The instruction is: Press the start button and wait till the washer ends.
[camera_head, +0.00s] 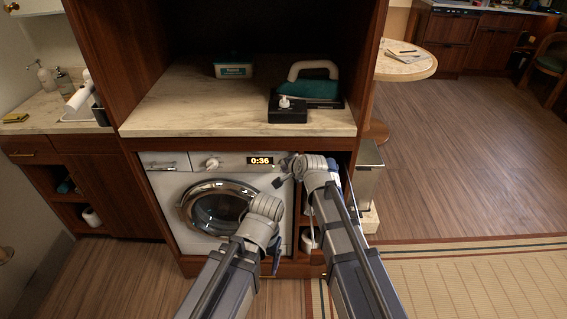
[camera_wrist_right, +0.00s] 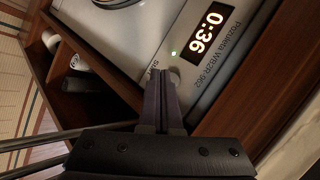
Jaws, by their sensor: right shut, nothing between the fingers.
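The white washer (camera_head: 165,190) stands under the counter with its round door (camera_head: 217,210) closed. Its display (camera_head: 260,160) reads 0:36, and it reads the same in the right wrist view (camera_wrist_right: 207,33). A small green light (camera_wrist_right: 174,53) is lit beside the display. My right gripper (camera_head: 281,181) is at the right end of the control panel. In the right wrist view its shut, empty fingers (camera_wrist_right: 168,78) reach the panel just below the light and partly cover the lettering there. The start button is hidden. My left gripper (camera_head: 276,256) is low before the washer, its fingers unclear.
An open shelf niche (camera_head: 308,210) with a white roll is right of the washer. The counter (camera_head: 190,105) above holds a teal iron (camera_head: 308,88), a black box (camera_head: 287,112) and a small tub (camera_head: 233,70). Open floor lies to the right.

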